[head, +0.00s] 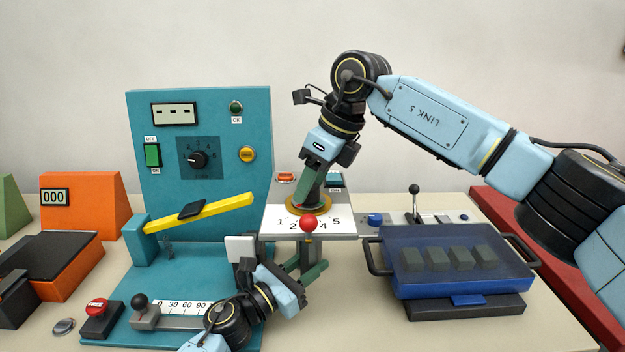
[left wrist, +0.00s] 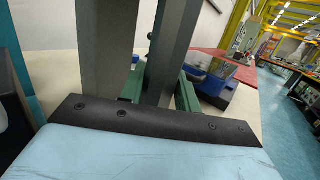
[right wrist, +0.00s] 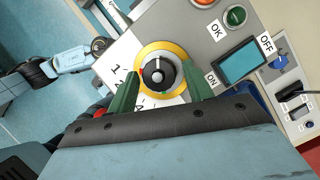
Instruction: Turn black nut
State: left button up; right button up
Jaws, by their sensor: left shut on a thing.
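The black nut (right wrist: 157,73) sits inside a yellow ring (right wrist: 146,56) on a panel with printed numbers, seen in the right wrist view. My right gripper (right wrist: 160,82) is open, with its green fingers on either side of the nut and a visible gap to each side.
A red ball (head: 308,223) is at the panel's front edge. A teal control stand (head: 200,115) with a yellow bar (head: 215,209) stands at left. A blue lidded box (head: 452,262) is at right. A small lever (head: 414,200) stands behind it.

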jog(key=c, duration=0.8)
jog(key=shift+o, duration=0.2)
jog(key=shift+n, duration=0.3)
jog(key=n+g, duration=0.1)
jog(key=n, duration=0.3)
jog(key=shift+w+g, duration=0.2)
jog(key=shift+g, duration=0.2)
jog(key=shift+w+n+g, duration=0.15)
jog(key=shift+n+g, duration=0.55)
jog(key=shift+n, duration=1.3)
jog(key=shift+r+n, duration=0.1)
jog(key=shift+n, duration=0.2)
jog(key=o, duration=1)
